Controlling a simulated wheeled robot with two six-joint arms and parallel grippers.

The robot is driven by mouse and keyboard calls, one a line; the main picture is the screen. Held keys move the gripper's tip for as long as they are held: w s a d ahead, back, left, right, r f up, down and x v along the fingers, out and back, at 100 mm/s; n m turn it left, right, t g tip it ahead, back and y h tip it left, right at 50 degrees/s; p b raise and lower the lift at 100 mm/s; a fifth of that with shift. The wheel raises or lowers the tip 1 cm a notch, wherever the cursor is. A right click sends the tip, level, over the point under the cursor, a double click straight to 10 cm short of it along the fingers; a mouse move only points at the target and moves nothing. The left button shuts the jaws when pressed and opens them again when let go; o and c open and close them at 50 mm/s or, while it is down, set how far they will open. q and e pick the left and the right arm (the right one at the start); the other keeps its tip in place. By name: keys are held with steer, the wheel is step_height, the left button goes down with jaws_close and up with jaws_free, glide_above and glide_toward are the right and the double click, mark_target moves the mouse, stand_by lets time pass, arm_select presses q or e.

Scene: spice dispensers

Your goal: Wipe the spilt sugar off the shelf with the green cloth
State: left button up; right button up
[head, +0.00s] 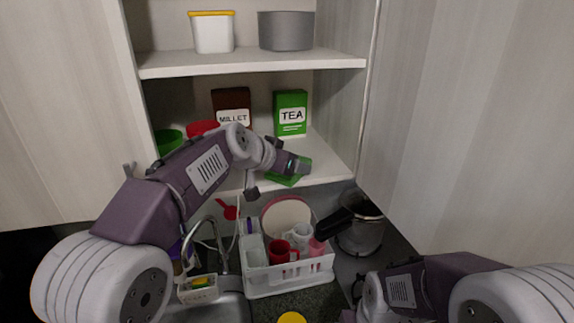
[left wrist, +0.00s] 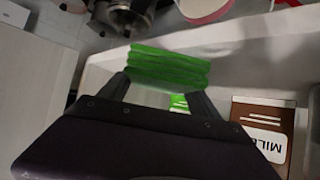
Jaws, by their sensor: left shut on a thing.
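The green cloth (head: 287,180) is at the front right of the lower cabinet shelf (head: 325,172). My left gripper (head: 300,165) is over that part of the shelf and shut on the cloth. In the left wrist view the cloth (left wrist: 168,66) is a folded green bundle held between the fingertips of my left gripper (left wrist: 165,84). I cannot make out any spilt sugar; my left arm and the cloth hide part of the shelf. My right arm shows at the lower right of the head view, but its gripper is not visible.
Behind my left gripper stand a green tea box (head: 291,113) and a brown millet box (head: 231,103). An upper shelf (head: 250,62) hangs above. Below are a dish rack (head: 290,283) and a metal pot (head: 361,236).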

arm_select(q)
steer(key=shift+s+a+f+b, duration=0.1)
steer(key=shift+a+f+b, duration=0.05)
steer(key=shift+a+b, duration=0.35)
steer(key=shift+s+a+f+b, duration=0.1)
steer(key=shift+a+b, duration=0.3)
steer(key=shift+a, duration=0.2)
steer(key=shift+s+a+r, duration=0.15)
steer(key=shift+a, duration=0.2)
steer(key=shift+a+b, duration=0.6)
steer(key=shift+a, duration=0.1)
steer(key=shift+s+a+r, duration=0.15)
steer(key=shift+s+a, duration=0.05)
steer(key=shift+a, duration=0.65)
steer(key=shift+w+a+p, duration=0.1)
steer(key=shift+w+p, duration=0.3)
steer(key=shift+w, duration=0.55)
steer(key=shift+w+a, duration=0.1)
steer(key=shift+w, duration=0.4)
